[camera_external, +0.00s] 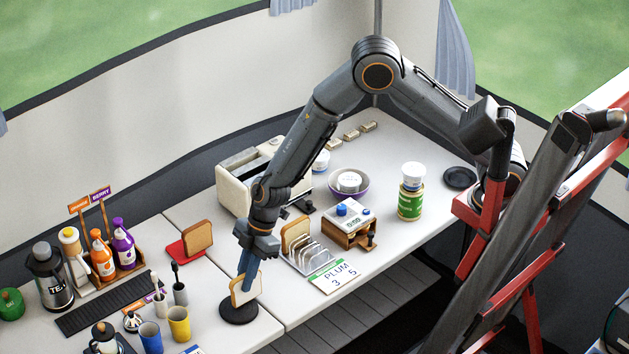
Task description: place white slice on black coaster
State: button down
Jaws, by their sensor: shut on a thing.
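My gripper (249,278) is shut on a white slice of bread (241,291) with a brown crust. The slice is upright, and its lower edge is at or just above the black coaster (238,312); I cannot tell whether they touch. The round black coaster lies near the front edge of the table. The gripper fingers cover part of the slice.
A brown slice (198,238) stands on a red coaster (184,250) behind. A toast rack (312,257) with a slice is to the right. A yellow cup (179,325) and a blue cup (151,338) stand left of the coaster. Another black disc (459,178) lies far right.

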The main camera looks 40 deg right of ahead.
jog(key=shift+f, duration=0.3)
jog(key=shift+f, duration=0.1)
jog(key=c, duration=1.8)
grip_release()
jog(key=shift+o, duration=0.2)
jog(key=shift+r, duration=0.4)
jog(key=p+v, duration=0.1)
jog(key=v, duration=1)
jog(key=shift+d+r, duration=0.15)
jog(key=shift+d, duration=0.1)
